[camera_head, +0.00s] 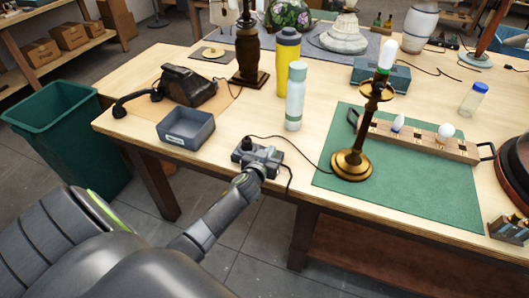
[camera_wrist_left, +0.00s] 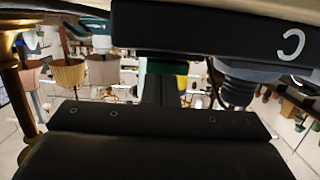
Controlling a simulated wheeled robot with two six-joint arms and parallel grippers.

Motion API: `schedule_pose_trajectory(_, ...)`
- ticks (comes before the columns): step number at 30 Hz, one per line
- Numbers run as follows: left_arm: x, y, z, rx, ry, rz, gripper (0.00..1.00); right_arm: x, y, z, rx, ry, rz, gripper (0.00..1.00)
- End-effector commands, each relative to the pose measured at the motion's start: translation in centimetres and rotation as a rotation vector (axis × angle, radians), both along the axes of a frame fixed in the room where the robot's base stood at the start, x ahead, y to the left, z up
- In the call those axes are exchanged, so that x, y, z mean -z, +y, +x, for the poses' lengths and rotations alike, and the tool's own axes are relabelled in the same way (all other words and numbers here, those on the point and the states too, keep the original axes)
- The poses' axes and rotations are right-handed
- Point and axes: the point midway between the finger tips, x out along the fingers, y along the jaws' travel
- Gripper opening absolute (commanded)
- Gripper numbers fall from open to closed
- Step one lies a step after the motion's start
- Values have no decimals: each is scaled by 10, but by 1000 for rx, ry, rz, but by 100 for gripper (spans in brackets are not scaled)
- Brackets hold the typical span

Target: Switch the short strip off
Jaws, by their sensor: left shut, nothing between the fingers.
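My left gripper (camera_head: 257,160) is at the front edge of the table in the head view, shut and empty. It is over or against a small dark grey block with cords, which looks like the short strip (camera_head: 243,146). The gripper hides much of it, so its switch and any contact cannot be made out. One dark cord runs from there to the brass lamp (camera_head: 350,165), which stands upright with a white bulb. The left wrist view shows mostly dark gripper parts (camera_wrist_left: 165,92) and no clear strip. My right gripper is not in view.
A grey bin (camera_head: 187,138) and a black telephone (camera_head: 188,86) stand left of the gripper. A pale bottle (camera_head: 296,97) and a yellow bottle (camera_head: 284,62) stand behind it. A bulb holder board (camera_head: 415,138) lies on the green mat (camera_head: 420,195).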

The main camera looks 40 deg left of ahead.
Motion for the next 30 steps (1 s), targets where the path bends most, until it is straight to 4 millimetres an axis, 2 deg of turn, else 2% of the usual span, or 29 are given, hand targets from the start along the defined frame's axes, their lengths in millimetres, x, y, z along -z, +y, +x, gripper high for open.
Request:
schedule_pose_trajectory(1, -10, 0, 2, 1, -1, 0, 0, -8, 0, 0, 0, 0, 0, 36)
schedule_pose_trajectory(8, -45, 1, 13, 6, -1, 1, 0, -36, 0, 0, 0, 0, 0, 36)
schedule_pose_trajectory(10, -40, -2, -2, 4, 2, 0, 0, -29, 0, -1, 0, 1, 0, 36)
schedule_pose_trajectory(21, -60, -14, -54, 5, 1, -1, 0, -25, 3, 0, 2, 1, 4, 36)
schedule_pose_trajectory(30, -70, -20, -77, 5, 0, 1, 0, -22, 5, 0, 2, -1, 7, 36)
